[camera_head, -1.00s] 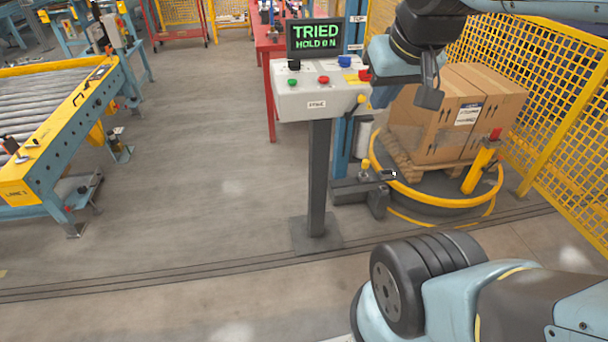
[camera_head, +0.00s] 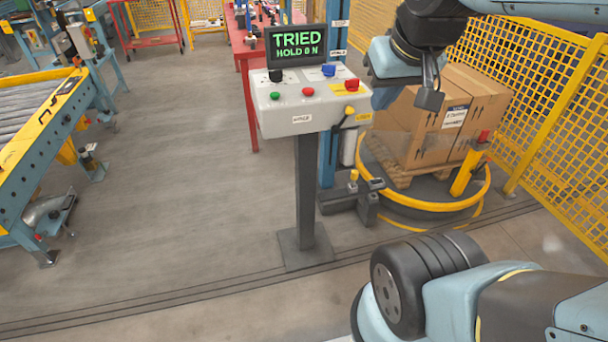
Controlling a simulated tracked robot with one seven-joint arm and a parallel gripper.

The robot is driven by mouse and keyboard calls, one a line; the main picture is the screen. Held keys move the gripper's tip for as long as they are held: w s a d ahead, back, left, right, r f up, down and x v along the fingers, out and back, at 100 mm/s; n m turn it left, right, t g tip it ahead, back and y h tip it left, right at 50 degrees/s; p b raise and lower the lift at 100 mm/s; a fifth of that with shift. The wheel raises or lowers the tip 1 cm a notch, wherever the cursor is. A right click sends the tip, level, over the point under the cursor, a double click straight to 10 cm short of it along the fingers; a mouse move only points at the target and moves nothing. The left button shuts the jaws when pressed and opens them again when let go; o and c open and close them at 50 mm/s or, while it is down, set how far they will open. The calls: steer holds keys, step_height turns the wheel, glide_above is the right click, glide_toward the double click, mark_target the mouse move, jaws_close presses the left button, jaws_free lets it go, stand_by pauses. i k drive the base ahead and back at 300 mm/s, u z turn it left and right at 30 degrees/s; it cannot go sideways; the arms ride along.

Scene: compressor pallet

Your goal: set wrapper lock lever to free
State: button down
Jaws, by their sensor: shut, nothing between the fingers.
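The grey control box (camera_head: 312,104) stands on a dark post in the middle. A lever with a yellow knob (camera_head: 349,111) sticks out at its right side, beside a small yellow plate (camera_head: 363,117). A second yellow-topped handle (camera_head: 353,176) is low down by the turntable base. I cannot tell which one is the wrapper lock lever or read its setting. My gripper (camera_head: 430,99) is shut and empty, pointing down to the right of the box, apart from both levers in the picture. The display (camera_head: 296,46) reads "TRIED HOLD ON".
Cardboard boxes (camera_head: 430,124) sit on a pallet on the turntable, which has a yellow ring (camera_head: 440,209). Yellow mesh fence (camera_head: 556,110) closes the right side. A roller conveyor (camera_head: 38,125) stands at left. The floor (camera_head: 175,180) between conveyor and post is clear.

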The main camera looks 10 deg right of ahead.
mark_target(336, 129)
steer(key=z, duration=0.05)
steer(key=i, duration=0.65)
steer(key=u, duration=0.2)
steer(key=k, duration=0.85)
steer(key=z, duration=0.25)
steer(key=i, duration=0.85)
steer(key=u, duration=0.85)
